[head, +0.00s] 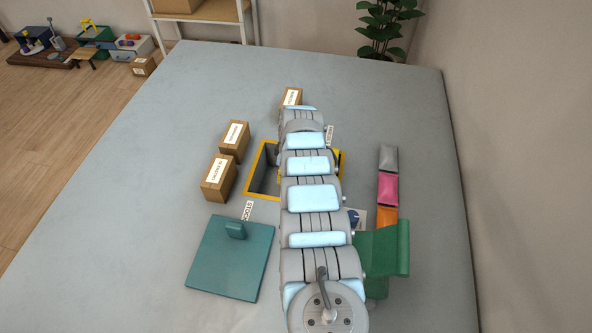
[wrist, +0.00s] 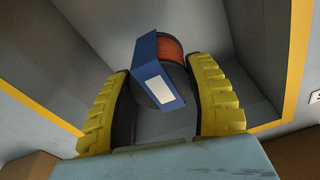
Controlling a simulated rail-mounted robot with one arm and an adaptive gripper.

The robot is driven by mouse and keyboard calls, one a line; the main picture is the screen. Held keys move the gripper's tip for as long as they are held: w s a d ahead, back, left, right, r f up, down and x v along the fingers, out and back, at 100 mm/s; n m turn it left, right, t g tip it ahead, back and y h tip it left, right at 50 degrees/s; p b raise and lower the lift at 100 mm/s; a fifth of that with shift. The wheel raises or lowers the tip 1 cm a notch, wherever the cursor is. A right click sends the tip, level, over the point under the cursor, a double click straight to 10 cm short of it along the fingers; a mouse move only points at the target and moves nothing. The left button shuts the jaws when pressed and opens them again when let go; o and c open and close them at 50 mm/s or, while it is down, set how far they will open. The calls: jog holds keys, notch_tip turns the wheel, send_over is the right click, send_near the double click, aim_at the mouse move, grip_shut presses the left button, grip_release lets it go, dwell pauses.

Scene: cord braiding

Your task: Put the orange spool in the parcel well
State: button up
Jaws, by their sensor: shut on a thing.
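The orange spool (wrist: 172,50) shows in the wrist view, with orange winding and a blue square end piece (wrist: 157,72) bearing a white label. My gripper (wrist: 157,72) has ribbed yellow fingers closed on either side of it, and holds it. The parcel well, a grey-walled opening with a yellow rim (head: 262,150), lies below my arm in the head view. Its walls and rim (wrist: 293,65) surround the spool in the wrist view. How deep the spool sits cannot be told. My arm hides the gripper, the spool and much of the well in the head view.
A teal lid (head: 225,262) with a knob lies in front of the well. Cardboard boxes (head: 219,177) stand left of and behind it. Grey, pink and orange blocks (head: 388,187) line the right, near a green object (head: 390,250). The left tabletop is clear.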

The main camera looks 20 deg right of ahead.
jog(key=shift+f, duration=0.15)
jog(key=o, duration=1.2)
jog(key=shift+r, duration=0.2)
jog(key=shift+w+r, duration=0.1)
jog(key=shift+r, duration=0.45)
jog(key=shift+d+r, duration=0.2)
jog(key=shift+r, duration=0.65)
jog(key=shift+s+d+r, duration=0.1)
jog(key=shift+s+r, duration=0.1)
jog(key=shift+r, duration=1.25)
jog(key=shift+s+d+r, duration=0.1)
jog(key=shift+s+r, duration=0.1)
jog(key=shift+r, duration=1.2)
jog(key=shift+s+d+r, duration=0.1)
jog(key=shift+s+r, duration=0.1)
jog(key=shift+r, duration=1.25)
